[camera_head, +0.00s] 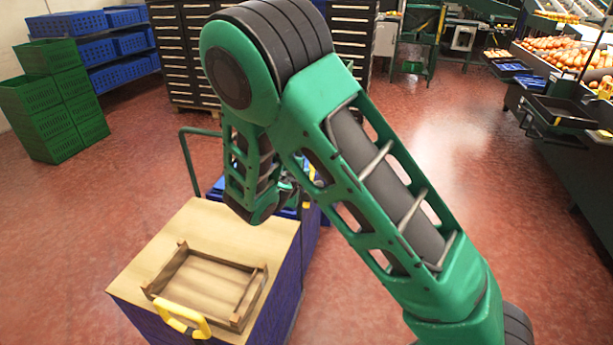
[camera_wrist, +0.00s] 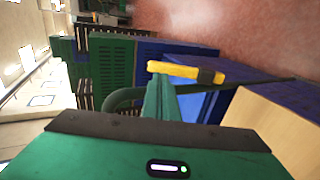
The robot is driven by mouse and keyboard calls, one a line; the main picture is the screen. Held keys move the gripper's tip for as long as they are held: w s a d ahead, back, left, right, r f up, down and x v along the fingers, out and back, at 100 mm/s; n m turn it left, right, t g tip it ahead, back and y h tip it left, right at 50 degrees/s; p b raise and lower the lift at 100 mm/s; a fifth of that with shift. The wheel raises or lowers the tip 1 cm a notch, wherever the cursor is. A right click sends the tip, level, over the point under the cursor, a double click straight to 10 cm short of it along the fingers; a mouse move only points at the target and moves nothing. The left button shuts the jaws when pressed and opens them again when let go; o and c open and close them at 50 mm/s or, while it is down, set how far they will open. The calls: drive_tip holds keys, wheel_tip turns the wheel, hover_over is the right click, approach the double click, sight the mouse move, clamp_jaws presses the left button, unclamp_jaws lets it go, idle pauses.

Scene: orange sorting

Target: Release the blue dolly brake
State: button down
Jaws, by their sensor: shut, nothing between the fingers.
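The blue dolly (camera_head: 289,212) is partly hidden behind my arm and the wood-topped bench in the head view. A green tube handle (camera_head: 187,162) rises at its left. In the wrist view the curved green tube (camera_wrist: 120,98) runs across the middle, with blue surfaces (camera_wrist: 195,103) beyond it. A yellow bar with a dark end (camera_wrist: 185,71), which looks like the brake lever, lies just past my fingertips. My gripper (camera_wrist: 162,84) is shut and empty, pointing at the bar. I cannot tell whether they touch. In the head view my arm hides the fingers.
Stacked green crates (camera_head: 40,117) and blue crates (camera_head: 115,77) stand at the left. Red floor lies open at the right.

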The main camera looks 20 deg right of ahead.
drive_tip(key=r+v, duration=0.1)
drive_tip(key=v, duration=0.8)
drive_tip(key=s+d+r+m+g, duration=0.1)
drive_tip(key=s+d+m+g, duration=0.4)
drive_tip(key=d, duration=0.5)
drive_tip(key=s+d+m+g, duration=0.35)
drive_tip(key=s+d, duration=0.35)
drive_tip(key=d, duration=0.4)
drive_tip(key=s+d+r+m+g+y, duration=0.1)
drive_tip(key=s+r+m+y, duration=0.1)
drive_tip(key=s, duration=1)
drive_tip(key=s+r+m+g+y, duration=0.1)
drive_tip(key=s+r+m+y, duration=0.2)
drive_tip(key=s, duration=1)
drive_tip(key=m+y, duration=0.2)
drive_tip(key=m, duration=0.2)
drive_tip(key=shift+s+d+r, duration=0.2)
drive_tip(key=shift+d, duration=0.2)
drive_tip(key=shift+w+f+g, duration=0.25)
drive_tip(key=shift+w, duration=0.4)
